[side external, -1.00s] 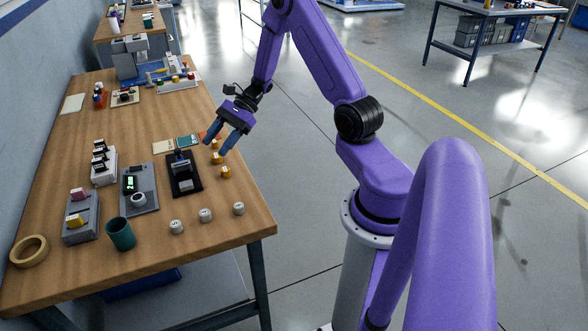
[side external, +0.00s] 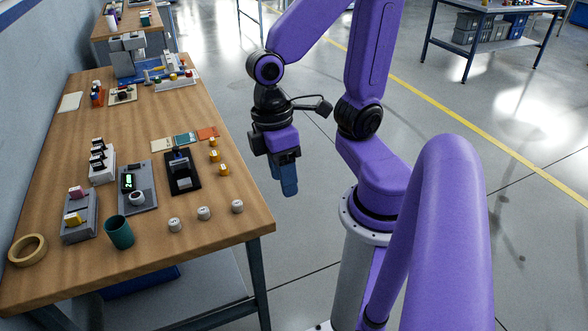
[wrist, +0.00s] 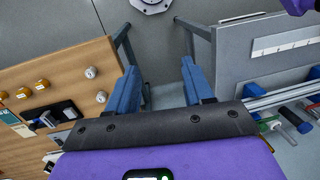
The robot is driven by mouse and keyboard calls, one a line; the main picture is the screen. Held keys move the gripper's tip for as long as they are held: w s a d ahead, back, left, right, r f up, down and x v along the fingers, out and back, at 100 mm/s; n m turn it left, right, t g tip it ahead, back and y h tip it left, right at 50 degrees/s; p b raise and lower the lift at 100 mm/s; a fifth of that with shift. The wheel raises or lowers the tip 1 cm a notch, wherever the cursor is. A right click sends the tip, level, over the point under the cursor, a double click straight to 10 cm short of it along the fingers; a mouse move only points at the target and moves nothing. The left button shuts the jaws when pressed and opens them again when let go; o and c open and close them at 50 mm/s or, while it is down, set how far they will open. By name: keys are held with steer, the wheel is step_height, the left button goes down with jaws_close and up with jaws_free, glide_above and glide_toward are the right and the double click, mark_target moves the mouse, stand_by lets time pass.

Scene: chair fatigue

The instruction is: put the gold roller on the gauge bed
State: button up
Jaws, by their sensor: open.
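Three gold rollers stand near the table's right edge in the side view: a near one (side external: 224,170), a middle one (side external: 215,156) and a far one (side external: 212,143). They also show at the left of the wrist view, the nearest to my gripper being one roller (wrist: 42,84). A black fixture (side external: 183,172) with a grey block lies left of them, beside a grey unit (side external: 138,188) with a green display. I cannot tell which is the gauge bed. My gripper (side external: 289,190) is open and empty, pointing down beyond the table's right edge, right of the rollers; its parted fingers show in the wrist view (wrist: 158,72).
Several white rollers (side external: 204,213) stand along the table's near side. A teal cup (side external: 119,232), a tape ring (side external: 28,250) and a grey stand (side external: 80,222) with pink and yellow pieces are at the near left. Flat coloured cards (side external: 185,139) lie behind the gold rollers.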

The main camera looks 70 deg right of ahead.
steer(key=s+n, duration=0.1)
steer(key=n+t, duration=0.1)
steer(key=n, duration=0.1)
steer(key=shift+s+d+r, duration=0.2)
steer(key=shift+s+r, duration=0.15)
steer(key=shift+r, duration=0.05)
steer(key=shift+o, duration=0.5)
steer(key=shift+s+r+n+t, duration=0.1)
steer(key=shift+s+n+t, duration=0.05)
steer(key=shift+n+t, duration=0.3)
